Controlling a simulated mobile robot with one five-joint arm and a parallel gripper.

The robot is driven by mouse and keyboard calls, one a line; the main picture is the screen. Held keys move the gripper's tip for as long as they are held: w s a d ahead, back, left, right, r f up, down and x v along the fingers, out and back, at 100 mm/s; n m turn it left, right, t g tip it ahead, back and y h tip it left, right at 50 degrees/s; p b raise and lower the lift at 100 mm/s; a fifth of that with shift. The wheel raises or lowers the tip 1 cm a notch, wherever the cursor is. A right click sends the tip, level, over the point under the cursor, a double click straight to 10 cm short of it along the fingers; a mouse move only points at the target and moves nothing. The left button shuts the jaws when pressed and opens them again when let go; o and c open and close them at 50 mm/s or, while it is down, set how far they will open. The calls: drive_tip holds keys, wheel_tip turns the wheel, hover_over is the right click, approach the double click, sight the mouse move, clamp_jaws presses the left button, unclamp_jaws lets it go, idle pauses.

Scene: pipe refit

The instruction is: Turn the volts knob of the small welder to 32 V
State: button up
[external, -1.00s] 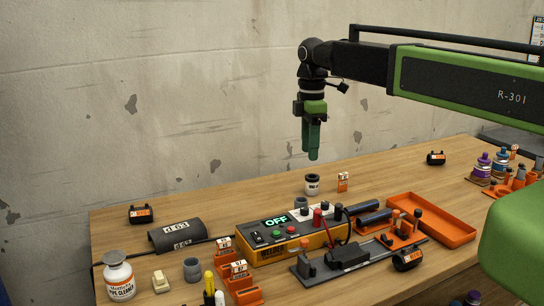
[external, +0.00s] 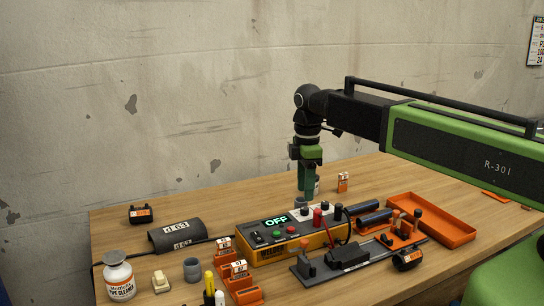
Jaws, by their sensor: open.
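The small welder (external: 283,254) is a yellow and dark box on the wooden table, with a green lit display (external: 276,220) reading OFF. Its top carries a green and a red button, a white strip with dark knobs (external: 325,207), and red and black terminals. I cannot tell which knob is the volts knob or read its setting. My gripper (external: 305,195) points straight down just above the back of the welder, over the knob strip. Its green fingers are open and empty. Whether they touch a knob cannot be made out.
A black fixture (external: 345,258) lies in front of the welder, and an orange tray (external: 446,222) is to its right. A dark half-pipe cover (external: 178,236) and a white cleaner bottle (external: 119,275) stand left. The back of the table is mostly clear.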

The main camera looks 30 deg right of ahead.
sight(305, 208)
wheel_tip(305, 208, down, 6)
drive_tip(key=b, duration=0.4)
drive_tip(key=shift+r, duration=0.2)
clamp_jaws()
